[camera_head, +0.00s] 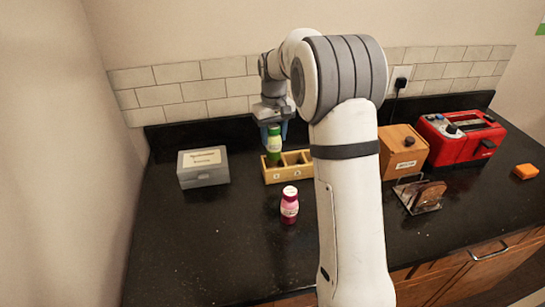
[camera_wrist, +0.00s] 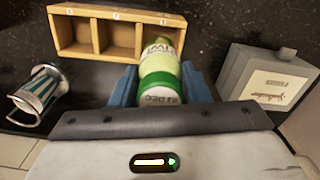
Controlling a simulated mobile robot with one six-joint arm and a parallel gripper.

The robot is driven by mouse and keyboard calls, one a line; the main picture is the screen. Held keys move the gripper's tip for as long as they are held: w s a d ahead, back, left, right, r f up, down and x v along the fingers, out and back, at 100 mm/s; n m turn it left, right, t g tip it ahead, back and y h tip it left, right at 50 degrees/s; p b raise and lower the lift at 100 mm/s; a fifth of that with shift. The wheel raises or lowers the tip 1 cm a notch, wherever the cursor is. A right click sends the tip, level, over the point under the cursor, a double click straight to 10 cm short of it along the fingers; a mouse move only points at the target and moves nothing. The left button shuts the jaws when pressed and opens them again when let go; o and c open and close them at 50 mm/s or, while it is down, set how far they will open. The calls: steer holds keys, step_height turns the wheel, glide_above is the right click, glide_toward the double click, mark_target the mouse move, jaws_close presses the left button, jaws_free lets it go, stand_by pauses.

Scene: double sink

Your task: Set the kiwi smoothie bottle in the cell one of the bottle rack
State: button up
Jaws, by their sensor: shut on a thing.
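The kiwi smoothie bottle (camera_head: 274,143), green with a green cap, is upright in my gripper (camera_head: 274,124). In the wrist view the bottle (camera_wrist: 160,62) sits between the two blue fingers of my gripper (camera_wrist: 160,88), which are shut on it. The wooden bottle rack (camera_head: 291,174) is a row of open cells on the black counter. The bottle is at the rack's leftmost cell in the head view. Its lower end is hidden, so I cannot tell how deep it sits. In the wrist view the rack (camera_wrist: 100,12) shows two other cells, both empty.
A pink-purple bottle (camera_head: 289,206) stands in front of the rack. A grey labelled box (camera_head: 203,168) is to the left. A wooden box (camera_head: 402,152), a red toaster (camera_head: 461,138) and a toast rack (camera_head: 418,194) are right. A striped container (camera_wrist: 38,95) shows in the wrist view.

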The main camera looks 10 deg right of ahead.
mark_target(274, 152)
step_height(274, 152, down, 3)
steer(key=shift+w+f, duration=0.1)
steer(key=shift+f+p, duration=0.45)
steer(key=shift+f, duration=1.3)
steer(key=o, duration=1.1)
steer(key=shift+f, duration=0.1)
